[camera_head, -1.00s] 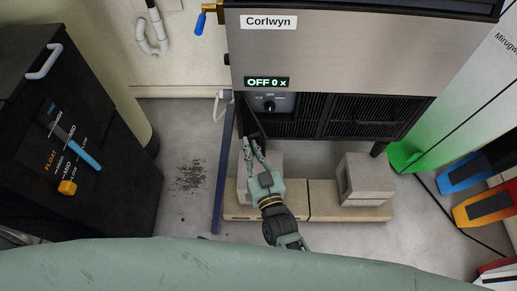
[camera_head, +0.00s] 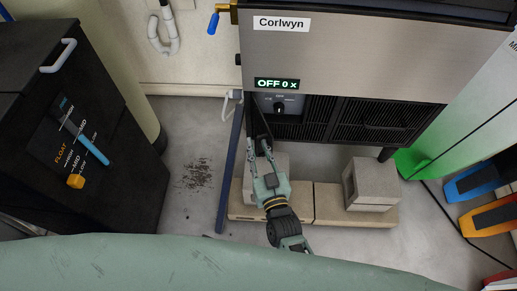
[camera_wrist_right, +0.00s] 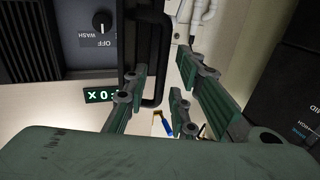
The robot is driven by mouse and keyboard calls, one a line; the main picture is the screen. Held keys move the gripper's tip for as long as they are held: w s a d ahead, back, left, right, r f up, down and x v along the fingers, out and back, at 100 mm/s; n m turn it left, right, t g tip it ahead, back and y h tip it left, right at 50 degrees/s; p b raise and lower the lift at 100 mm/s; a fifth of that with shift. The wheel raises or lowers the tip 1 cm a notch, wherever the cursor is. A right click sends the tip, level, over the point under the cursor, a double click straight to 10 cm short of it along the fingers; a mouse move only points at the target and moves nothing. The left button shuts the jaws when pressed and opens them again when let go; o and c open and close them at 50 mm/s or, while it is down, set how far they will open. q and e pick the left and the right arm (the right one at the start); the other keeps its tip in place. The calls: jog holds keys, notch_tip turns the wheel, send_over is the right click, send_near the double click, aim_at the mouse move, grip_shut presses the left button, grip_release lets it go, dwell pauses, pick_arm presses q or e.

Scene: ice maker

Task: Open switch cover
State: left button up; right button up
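The switch (camera_head: 279,107) is a black knob on a grey panel, low on the front of the ice maker (camera_head: 350,58). It also shows in the right wrist view (camera_wrist_right: 101,22), with the labels WASH and OFF. The switch cover (camera_head: 259,122) is a black-edged flap. It stands swung out at the left side of the panel, so the knob is uncovered. In the right wrist view its dark frame (camera_wrist_right: 160,55) is beside the panel, near my fingers. My right gripper (camera_head: 259,148) is open just below the cover; contact cannot be told. My left gripper is not in view.
Concrete blocks (camera_head: 371,184) stand on paving slabs below the machine. A blue post (camera_head: 230,170) stands left of my right gripper. A black cabinet (camera_head: 90,130) with a float lever is at the left. Bare floor lies between cabinet and post.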

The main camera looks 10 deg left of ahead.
jog(key=v, duration=1.2)
